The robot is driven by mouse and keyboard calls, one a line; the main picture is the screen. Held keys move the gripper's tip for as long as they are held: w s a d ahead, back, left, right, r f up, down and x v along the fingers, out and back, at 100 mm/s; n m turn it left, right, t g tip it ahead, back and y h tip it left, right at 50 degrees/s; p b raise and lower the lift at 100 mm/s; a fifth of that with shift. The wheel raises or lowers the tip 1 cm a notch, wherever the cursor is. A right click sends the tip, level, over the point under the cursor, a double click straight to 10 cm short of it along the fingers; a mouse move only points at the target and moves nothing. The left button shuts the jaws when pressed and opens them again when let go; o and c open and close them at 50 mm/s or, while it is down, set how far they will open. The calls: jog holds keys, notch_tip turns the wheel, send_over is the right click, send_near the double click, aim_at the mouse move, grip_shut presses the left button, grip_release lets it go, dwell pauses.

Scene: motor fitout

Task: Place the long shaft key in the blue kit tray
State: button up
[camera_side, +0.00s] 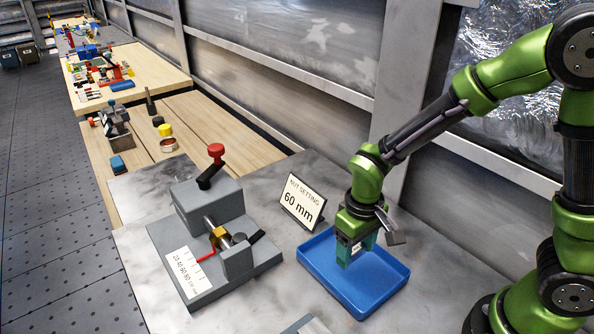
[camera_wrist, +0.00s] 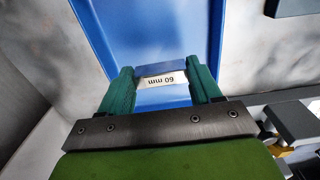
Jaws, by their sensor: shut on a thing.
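The blue kit tray (camera_side: 372,287) lies on the grey marbled bench, and it also fills the upper middle of the wrist view (camera_wrist: 150,35). My gripper (camera_side: 356,252), with teal fingers, is over the tray and points down into it. In the side view the fingers hide most of the key. I cannot tell whether the key touches the tray floor.
A grey fixture (camera_side: 215,245) with a red-knobbed lever, a shaft and a scale stands left of the tray. Wooden benches with parts (camera_side: 115,70) run off to the back left.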

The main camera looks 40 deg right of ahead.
aim_at(355, 251)
jog(key=shift+f, duration=1.6)
jog(key=shift+f, duration=0.1)
jog(key=o, duration=1.2)
notch_tip(355, 251, up, 12)
jog(key=s+d+r+m+t+y, duration=0.1)
jog(key=s+d+r+m+t, duration=0.1)
jog(key=r, duration=0.3)
jog(key=s+d+r+m+t+y, duration=0.1)
jog(key=s+d+r+m+t, duration=0.1)
jog(key=s+d+r+t, duration=0.2)
notch_tip(355, 251, up, 2)
jog(key=shift+s+d+r+t, duration=0.15)
jog(key=shift+s+d+t, duration=0.2)
jog(key=shift+s+t, duration=0.25)
